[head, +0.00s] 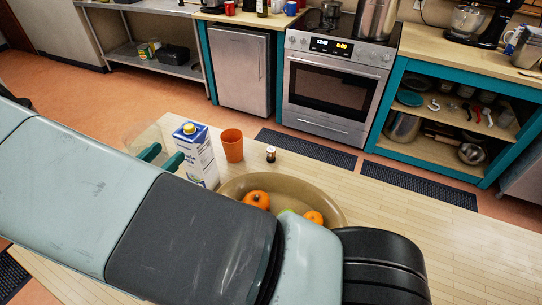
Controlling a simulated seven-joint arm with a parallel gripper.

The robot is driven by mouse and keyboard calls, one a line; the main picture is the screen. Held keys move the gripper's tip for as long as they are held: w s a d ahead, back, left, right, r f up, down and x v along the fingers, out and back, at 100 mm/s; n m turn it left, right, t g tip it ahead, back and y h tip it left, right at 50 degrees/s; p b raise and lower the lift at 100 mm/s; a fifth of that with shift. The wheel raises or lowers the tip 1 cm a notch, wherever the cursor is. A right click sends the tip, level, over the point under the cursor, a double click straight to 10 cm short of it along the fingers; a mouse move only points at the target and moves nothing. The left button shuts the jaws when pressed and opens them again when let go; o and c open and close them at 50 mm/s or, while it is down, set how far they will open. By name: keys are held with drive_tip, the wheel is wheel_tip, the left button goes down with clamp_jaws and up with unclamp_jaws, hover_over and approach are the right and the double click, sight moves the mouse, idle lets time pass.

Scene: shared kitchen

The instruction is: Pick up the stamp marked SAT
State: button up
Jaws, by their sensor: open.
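I cannot make out a stamp marked SAT in the head view; no lettering of that kind is readable. A small dark item with a pale band (271,154) stands upright on the wooden table, right of the orange cup; it is too small to identify.
A milk carton (197,155) and an orange cup (232,145) stand on the table (390,208). A tan bowl (236,186) holds orange fruit, partly behind my arm. The table's right part is clear. An oven (335,88) and shelves stand beyond.

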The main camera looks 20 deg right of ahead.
wheel_tip(320, 180, up, 8)
drive_tip(key=s+d+f+m+g+h, duration=0.1)
drive_tip(key=s+d+f+m+g, duration=0.15)
drive_tip(key=d+m+g, duration=0.35)
drive_tip(key=s+d+f+m+g+h, duration=0.1)
drive_tip(key=d+f+m+g+h, duration=0.15)
drive_tip(key=d+m+g, duration=0.35)
drive_tip(key=s+d+f+m+g+y, duration=0.6)
drive_tip(key=s+f+m+g+y, duration=0.15)
drive_tip(key=m+g+y, duration=0.6)
drive_tip(key=w+d+r+m+t+y, duration=0.1)
drive_tip(key=w+r+m+t+y, duration=0.3)
drive_tip(key=w+m+t+y, duration=0.75)
drive_tip(key=w+d+r+m+t+y, duration=0.35)
drive_tip(key=d+m, duration=0.25)
drive_tip(key=d, duration=0.2)
drive_tip(key=w+d+r+m+t+y, duration=0.3)
drive_tip(key=d+r+m+t+y, duration=0.15)
drive_tip(key=d+m, duration=0.3)
approach(271, 155)
drive_tip(key=shift+n+t, duration=0.35)
drive_tip(key=shift+t, duration=0.05)
drive_tip(key=x, duration=0.2)
drive_tip(key=w+x, duration=0.1)
drive_tip(key=x, duration=0.1)
drive_tip(key=shift+w+a+r, duration=0.2)
drive_tip(key=shift+w+a, duration=0.2)
drive_tip(key=shift+a, duration=0.25)
drive_tip(key=shift+x, duration=3)
drive_tip(key=c, duration=1.1)
